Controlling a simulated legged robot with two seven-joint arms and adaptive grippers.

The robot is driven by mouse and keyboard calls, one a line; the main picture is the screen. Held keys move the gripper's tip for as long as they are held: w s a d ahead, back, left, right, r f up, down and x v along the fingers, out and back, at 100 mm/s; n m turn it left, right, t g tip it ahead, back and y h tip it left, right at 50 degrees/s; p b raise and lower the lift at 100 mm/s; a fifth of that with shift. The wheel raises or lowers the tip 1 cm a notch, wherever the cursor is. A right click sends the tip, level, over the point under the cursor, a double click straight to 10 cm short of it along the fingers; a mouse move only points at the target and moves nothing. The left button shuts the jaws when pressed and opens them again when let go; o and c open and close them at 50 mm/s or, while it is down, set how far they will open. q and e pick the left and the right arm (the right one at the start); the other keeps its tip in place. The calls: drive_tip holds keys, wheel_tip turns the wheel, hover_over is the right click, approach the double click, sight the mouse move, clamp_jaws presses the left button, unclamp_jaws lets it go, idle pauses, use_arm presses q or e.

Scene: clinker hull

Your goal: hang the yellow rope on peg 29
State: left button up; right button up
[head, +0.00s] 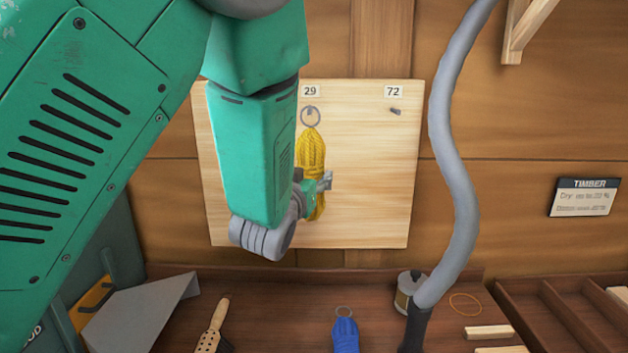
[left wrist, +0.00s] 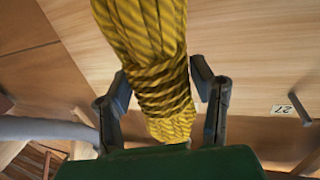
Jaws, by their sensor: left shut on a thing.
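The yellow rope (head: 311,150) is a coiled hank hanging upright against the pale board, with a metal ring at its top. The ring is at peg 29 (head: 309,111), under the "29" label, and the peg's end shows inside the ring's outline. I cannot tell whether the ring sits over the peg or just in front of it. My left gripper (head: 322,184) is shut on the rope's lower part. In the left wrist view the rope (left wrist: 150,50) runs between the two fingers (left wrist: 163,88). My right gripper is not in view.
Peg 72 (head: 395,111) is bare to the right on the board (head: 375,200). On the bench below lie a blue rope (head: 345,336), a brush (head: 212,328), a can (head: 408,287) and wood pieces. A grey hose (head: 455,160) hangs right of the board.

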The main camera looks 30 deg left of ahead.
use_arm(q)
drive_tip(key=shift+w+a+f, duration=0.15)
drive_tip(key=shift+w+a, duration=0.3)
drive_tip(key=shift+a, duration=0.25)
drive_tip(key=shift+w+a+f, duration=0.1)
drive_tip(key=shift+w+a, duration=0.25)
drive_tip(key=shift+w, duration=0.15)
drive_tip(key=w, duration=0.1)
drive_tip(key=w+a, duration=0.2)
drive_tip(key=w, duration=0.1)
drive_tip(key=shift+f+b, duration=0.4)
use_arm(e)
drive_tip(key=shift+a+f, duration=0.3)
use_arm(q)
drive_tip(key=shift+d+r, duration=0.1)
drive_tip(key=shift+d, duration=0.15)
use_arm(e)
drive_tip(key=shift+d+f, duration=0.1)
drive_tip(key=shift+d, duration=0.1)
use_arm(q)
drive_tip(key=shift+a, duration=0.15)
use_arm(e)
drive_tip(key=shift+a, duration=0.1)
use_arm(q)
drive_tip(key=o, duration=1.4)
drive_tip(key=shift+a, duration=0.1)
